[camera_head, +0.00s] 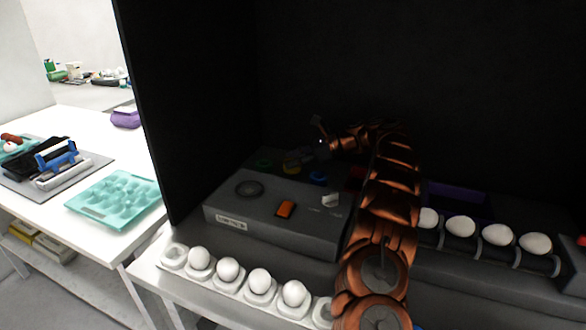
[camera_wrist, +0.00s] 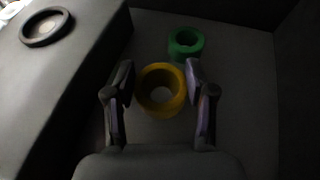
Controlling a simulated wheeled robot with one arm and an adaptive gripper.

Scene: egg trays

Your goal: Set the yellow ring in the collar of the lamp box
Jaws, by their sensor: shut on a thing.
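The yellow ring (camera_wrist: 160,73) is between the two fingers of my gripper (camera_wrist: 159,82) in the wrist view, and the fingers are shut on its sides. In the head view the yellow ring (camera_head: 292,168) is dim, behind the lamp box (camera_head: 285,222), with my gripper (camera_head: 306,154) over it. Whether the ring touches the surface below is hard to tell. The collar (camera_head: 249,188) is a dark round rim on the left of the box top. It also shows empty at the upper left of the wrist view (camera_wrist: 46,40).
A green ring (camera_wrist: 186,44) lies just beyond the yellow one. A blue ring (camera_head: 318,178) sits to the right behind the box. An orange switch (camera_head: 286,209) is on the box top. Egg rows (camera_head: 228,270) stand in front and at right. Dark walls enclose the back and left.

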